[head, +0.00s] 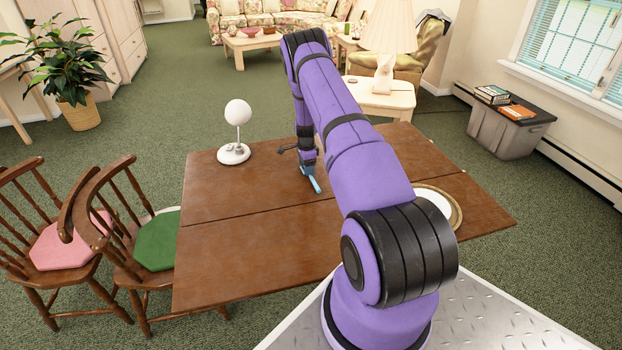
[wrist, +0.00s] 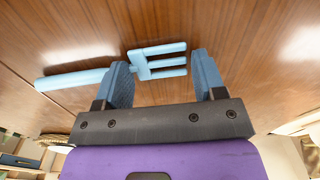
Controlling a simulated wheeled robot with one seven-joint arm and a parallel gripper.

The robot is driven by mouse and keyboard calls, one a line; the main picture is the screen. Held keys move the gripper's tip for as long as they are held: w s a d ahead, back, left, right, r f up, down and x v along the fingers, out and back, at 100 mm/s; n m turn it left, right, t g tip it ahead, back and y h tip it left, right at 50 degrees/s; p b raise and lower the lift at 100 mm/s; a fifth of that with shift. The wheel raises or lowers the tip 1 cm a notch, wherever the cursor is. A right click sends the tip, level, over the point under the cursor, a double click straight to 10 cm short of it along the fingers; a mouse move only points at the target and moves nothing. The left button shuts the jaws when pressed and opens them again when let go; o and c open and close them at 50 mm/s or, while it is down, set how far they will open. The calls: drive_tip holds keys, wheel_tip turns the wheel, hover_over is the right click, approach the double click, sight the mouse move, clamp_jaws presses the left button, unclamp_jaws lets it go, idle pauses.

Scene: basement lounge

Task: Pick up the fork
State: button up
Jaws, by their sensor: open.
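The light-blue fork (wrist: 90,78) lies on the brown wooden table (head: 240,235). In the wrist view its handle points left and its tines point right. My gripper (wrist: 168,75) is open, with its two blue fingers apart at the fork's head. The left finger overlaps the neck in the picture, and the tine tips end near the right finger. I cannot tell whether either finger touches it. In the head view my gripper (head: 308,168) is low over the table's far half, and part of the fork (head: 315,184) shows beside it.
A white round-headed object (head: 234,153) stands on the table to the left. A plate (head: 436,203) lies at the right, partly behind my arm. Chairs (head: 150,240) stand at the left edge. A lamp (head: 386,45) on a side table is beyond. The table's near left is clear.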

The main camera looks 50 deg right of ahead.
drive_tip(key=shift+f, duration=0.1)
drive_tip(key=c, duration=0.6)
drive_tip(key=shift+o, duration=0.2)
